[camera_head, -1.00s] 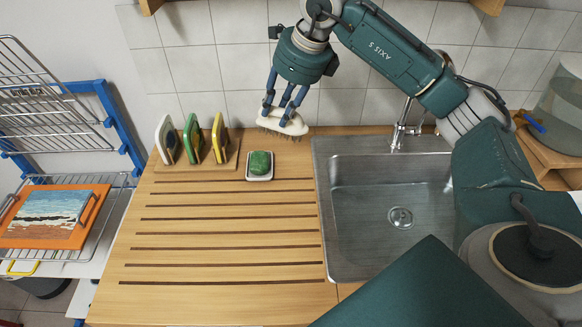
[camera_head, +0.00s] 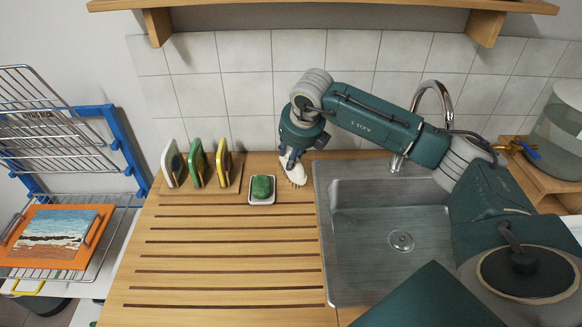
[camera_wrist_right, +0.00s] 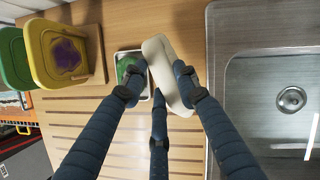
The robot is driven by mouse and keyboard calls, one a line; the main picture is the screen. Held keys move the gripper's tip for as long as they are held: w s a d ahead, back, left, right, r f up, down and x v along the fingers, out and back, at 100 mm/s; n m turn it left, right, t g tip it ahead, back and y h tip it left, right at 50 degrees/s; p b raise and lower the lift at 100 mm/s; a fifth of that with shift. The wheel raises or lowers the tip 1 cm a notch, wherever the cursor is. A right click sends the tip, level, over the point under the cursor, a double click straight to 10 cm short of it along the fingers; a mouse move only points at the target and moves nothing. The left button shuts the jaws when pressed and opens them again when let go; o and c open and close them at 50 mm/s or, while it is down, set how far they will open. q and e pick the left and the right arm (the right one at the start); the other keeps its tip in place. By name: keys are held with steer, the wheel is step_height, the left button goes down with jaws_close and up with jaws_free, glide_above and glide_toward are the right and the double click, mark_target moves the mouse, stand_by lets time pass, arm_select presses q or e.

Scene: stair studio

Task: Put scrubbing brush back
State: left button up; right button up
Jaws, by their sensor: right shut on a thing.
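The scrubbing brush (camera_head: 293,169) is white with bristles and sits at the back of the wooden counter, left of the sink. My right gripper (camera_head: 290,158) is shut on it from above. In the head view the brush is low, with its bristle side near the counter; contact is hard to tell. In the right wrist view the brush (camera_wrist_right: 168,78) lies between the blue fingers of my right gripper (camera_wrist_right: 160,88). A white dish (camera_head: 262,200) with a green sponge (camera_head: 262,187) is just left of the brush. My left gripper is not in view.
A wooden rack (camera_head: 208,186) holds white, green and yellow boards at the back left. The metal sink (camera_head: 375,270) with its tap (camera_head: 440,97) is on the right. A wooden shelf (camera_head: 320,14) hangs above. The grooved counter (camera_head: 230,260) is clear in front.

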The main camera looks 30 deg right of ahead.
mark_target(291, 172)
steer(key=shift+f, duration=0.8)
step_height(291, 172, down, 3)
steer(key=shift+f+p, duration=0.2)
steer(key=shift+p, duration=0.5)
steer(key=shift+f, duration=0.5)
steer(key=shift+f, duration=0.1)
steer(key=o, duration=1.1)
steer(key=shift+o, duration=0.2)
